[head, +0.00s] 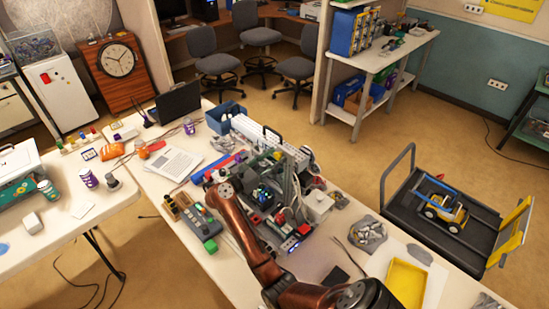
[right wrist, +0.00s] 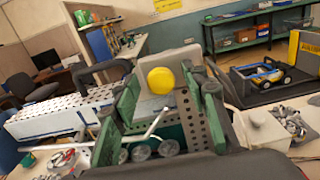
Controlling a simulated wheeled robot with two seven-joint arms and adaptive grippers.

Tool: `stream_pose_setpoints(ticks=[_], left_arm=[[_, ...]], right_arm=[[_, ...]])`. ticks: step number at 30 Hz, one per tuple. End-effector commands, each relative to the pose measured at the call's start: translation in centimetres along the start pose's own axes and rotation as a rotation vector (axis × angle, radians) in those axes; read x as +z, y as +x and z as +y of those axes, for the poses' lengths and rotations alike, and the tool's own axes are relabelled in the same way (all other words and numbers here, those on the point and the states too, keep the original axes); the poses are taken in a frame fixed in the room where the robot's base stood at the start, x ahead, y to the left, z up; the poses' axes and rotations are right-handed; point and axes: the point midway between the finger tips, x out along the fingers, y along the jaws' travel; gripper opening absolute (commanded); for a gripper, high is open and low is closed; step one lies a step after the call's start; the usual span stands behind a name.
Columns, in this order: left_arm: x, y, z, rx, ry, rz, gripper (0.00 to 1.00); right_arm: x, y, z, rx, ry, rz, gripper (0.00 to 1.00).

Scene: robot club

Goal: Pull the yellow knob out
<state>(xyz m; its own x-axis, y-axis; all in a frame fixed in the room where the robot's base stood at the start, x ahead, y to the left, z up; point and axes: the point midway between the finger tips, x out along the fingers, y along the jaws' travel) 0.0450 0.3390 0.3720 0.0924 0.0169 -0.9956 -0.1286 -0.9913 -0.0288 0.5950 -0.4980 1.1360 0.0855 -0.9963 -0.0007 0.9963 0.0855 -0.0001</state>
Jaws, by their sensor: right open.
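The yellow knob (right wrist: 161,80) is a small round disc in the middle of the right wrist view. A light grey plate stands around and behind it. My right gripper (right wrist: 160,108) is open, with its fingers to the left and right of the knob in that view. I see no contact with the knob, and its depth between the fingers is hard to judge. In the head view my copper-coloured right arm reaches into the cluttered robot build on the table, and I cannot make out the knob there. My left gripper is not in view.
The long white table (head: 228,268) carries tools, papers (head: 174,163) and parts around the build. A yellow tray (head: 406,284) and a bowl of grey parts (head: 368,233) lie to the right. A dark cart (head: 408,218) with a small vehicle stands beyond. Open floor lies behind.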

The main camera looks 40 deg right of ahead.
Motion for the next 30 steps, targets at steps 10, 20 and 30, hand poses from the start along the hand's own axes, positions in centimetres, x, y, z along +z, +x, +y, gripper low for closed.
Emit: stream_pose_setpoints(ticks=[10, 20, 30], left_arm=[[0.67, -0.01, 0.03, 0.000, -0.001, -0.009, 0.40], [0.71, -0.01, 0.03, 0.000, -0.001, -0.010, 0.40], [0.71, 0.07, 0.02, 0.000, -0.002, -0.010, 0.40]], right_arm=[[0.00, -0.01, -0.02, 0.000, -0.001, -0.001, 0.20], [0.01, -0.03, -0.02, 0.000, -0.001, -0.001, 0.00], [-0.03, -0.17, 0.01, 0.001, 0.000, 0.000, 0.00]])
